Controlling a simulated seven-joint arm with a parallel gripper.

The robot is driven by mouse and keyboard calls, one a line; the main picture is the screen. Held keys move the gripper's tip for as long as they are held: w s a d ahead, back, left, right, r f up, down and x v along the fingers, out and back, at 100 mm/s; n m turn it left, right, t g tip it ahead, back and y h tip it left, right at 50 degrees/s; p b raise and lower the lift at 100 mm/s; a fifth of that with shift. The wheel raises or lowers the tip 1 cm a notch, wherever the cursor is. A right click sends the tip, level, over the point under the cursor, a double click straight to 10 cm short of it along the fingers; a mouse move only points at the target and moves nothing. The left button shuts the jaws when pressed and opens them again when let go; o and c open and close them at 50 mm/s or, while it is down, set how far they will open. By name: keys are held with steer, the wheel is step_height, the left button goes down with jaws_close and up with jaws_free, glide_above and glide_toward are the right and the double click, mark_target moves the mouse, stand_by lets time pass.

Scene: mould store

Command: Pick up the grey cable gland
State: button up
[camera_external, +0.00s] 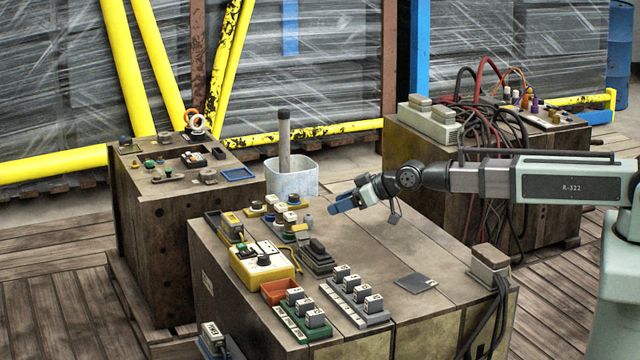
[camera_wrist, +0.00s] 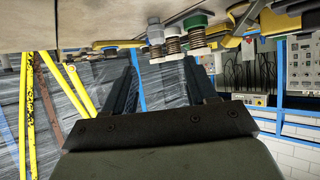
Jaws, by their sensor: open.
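My gripper (camera_external: 343,203) is over the middle crate top (camera_external: 385,245), with its blue fingers pointing left. In the wrist view my gripper (camera_wrist: 160,80) shows two dark fingers spread apart, with nothing between them. A cluster of small fittings (camera_external: 289,217) stands left of the fingertips, apart from them. In the wrist view, which is upside down, a pale-capped fitting (camera_wrist: 155,36) and a green-capped fitting (camera_wrist: 196,30) with ribbed bodies hang near the fingers' upper side. I cannot tell for sure which small piece is the grey cable gland.
A yellow box (camera_external: 263,262), an orange tray (camera_external: 279,291) and rows of grey blocks (camera_external: 355,300) crowd the crate's left and front. A white bucket (camera_external: 292,178) with an upright post stands behind. The crate top right of the gripper is mostly clear.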

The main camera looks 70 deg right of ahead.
mark_target(309, 216)
steer(key=x, duration=0.9)
steer(key=shift+w+d+f, duration=0.1)
steer(key=shift+d, duration=0.05)
jaws_close()
stand_by(0.4)
